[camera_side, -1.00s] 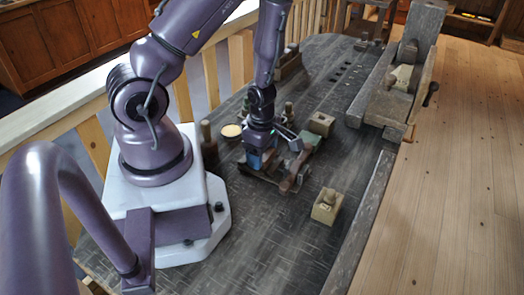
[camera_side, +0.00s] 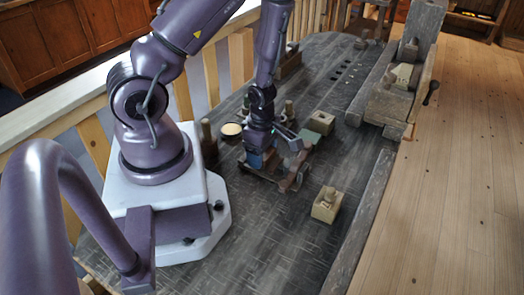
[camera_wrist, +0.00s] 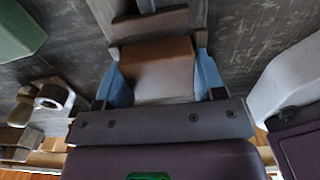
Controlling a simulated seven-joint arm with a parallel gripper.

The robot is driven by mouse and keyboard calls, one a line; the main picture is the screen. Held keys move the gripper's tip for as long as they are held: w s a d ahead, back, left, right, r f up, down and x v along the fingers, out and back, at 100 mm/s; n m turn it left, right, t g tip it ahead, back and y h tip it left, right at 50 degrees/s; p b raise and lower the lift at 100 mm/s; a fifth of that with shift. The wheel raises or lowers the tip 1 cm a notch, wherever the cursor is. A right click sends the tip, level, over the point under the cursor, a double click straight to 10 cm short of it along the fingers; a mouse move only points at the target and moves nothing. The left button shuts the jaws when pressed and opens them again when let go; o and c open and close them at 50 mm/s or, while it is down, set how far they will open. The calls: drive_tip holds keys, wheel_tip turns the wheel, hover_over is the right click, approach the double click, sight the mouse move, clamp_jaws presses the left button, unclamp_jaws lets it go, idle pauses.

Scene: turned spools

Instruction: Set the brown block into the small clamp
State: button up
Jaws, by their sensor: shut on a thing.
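The brown block (camera_wrist: 158,68) is between the two blue fingertips of my gripper (camera_wrist: 160,80) in the wrist view. My gripper is shut on it. A brown wooden jaw of the small clamp (camera_wrist: 150,22) lies just beyond the block's far edge; I cannot tell whether they touch. In the side view my gripper (camera_side: 256,160) is low over the bench at the clamp (camera_side: 293,178), whose brown wood shows to its right. The block is mostly hidden there by the gripper, and how deep it sits cannot be told.
A pale box with a knob (camera_side: 327,204) stands at the front right, and another pale block (camera_side: 321,122) behind the clamp. A green piece (camera_wrist: 18,32) is near the gripper. A pale round dish (camera_side: 230,129) and wooden pegs stand to the left. A large vise (camera_side: 392,95) is at the back right.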

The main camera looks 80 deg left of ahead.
drive_tip(key=o, duration=1)
drive_tip(key=shift+w, duration=0.1)
drive_tip(key=shift+a, duration=0.1)
drive_tip(key=shift+r, duration=4.2)
